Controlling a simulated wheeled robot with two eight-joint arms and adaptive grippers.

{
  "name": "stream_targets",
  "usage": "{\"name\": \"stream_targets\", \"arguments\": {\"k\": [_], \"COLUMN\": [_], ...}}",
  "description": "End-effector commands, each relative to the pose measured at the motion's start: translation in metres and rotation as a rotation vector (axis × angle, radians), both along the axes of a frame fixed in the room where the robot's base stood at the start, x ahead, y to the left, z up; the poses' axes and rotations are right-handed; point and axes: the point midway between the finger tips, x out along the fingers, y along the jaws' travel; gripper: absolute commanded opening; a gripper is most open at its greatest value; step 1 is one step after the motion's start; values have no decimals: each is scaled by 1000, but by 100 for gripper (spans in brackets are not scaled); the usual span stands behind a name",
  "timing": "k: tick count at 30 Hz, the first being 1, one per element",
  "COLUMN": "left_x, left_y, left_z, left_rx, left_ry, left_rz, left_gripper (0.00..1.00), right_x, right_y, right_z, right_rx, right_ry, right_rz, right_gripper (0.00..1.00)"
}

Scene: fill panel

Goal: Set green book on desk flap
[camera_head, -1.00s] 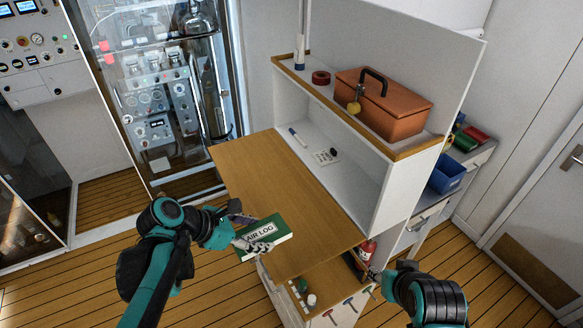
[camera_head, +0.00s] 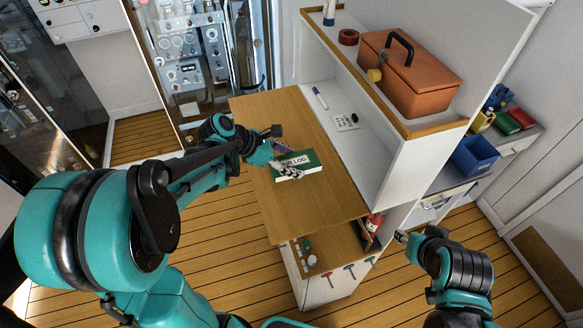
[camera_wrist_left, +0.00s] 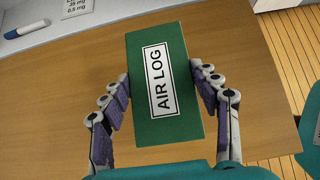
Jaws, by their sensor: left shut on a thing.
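The green book (camera_head: 312,163), labelled AIR LOG, is over the wooden desk flap (camera_head: 300,212) in the head view. My left gripper (camera_head: 283,160) is shut on the book, with a finger along each long side in the left wrist view (camera_wrist_left: 160,82). The book (camera_wrist_left: 163,120) lies face up and looks roughly level. I cannot tell whether its underside touches the flap (camera_wrist_left: 60,105). My right gripper (camera_head: 402,238) shows at the lower right, small, beside the cabinet and away from the book; its opening is unclear.
A marker (camera_head: 320,98) and a small card (camera_head: 345,122) lie in the shelf behind the flap. An orange toolbox (camera_head: 410,75) and red tape (camera_head: 348,37) sit on the upper shelf. A red extinguisher (camera_head: 374,224) stands under the flap. The flap's front is clear.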

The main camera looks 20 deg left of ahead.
Motion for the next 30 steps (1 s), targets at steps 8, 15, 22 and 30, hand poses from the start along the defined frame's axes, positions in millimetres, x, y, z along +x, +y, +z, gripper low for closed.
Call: {"name": "stream_targets", "arguments": {"k": [8, 15, 22, 30], "left_x": [11, 10, 10, 10], "left_y": [2, 2, 2, 2], "left_z": [-22, -46, -47, -48], "left_rx": [0, -1, -1, 0], "left_ry": [0, -1, -1, 0], "left_rz": [0, 0, 0, 0], "left_gripper": [19, 19, 19, 82], "right_x": [0, 0, 0, 0], "right_y": [0, 0, 0, 0], "right_z": [1, 1, 1, -1], "right_rx": [0, 0, 0, 0], "right_ry": [0, 0, 0, 0], "right_rz": [0, 0, 0, 0], "right_gripper": [40, 40, 40, 40]}}
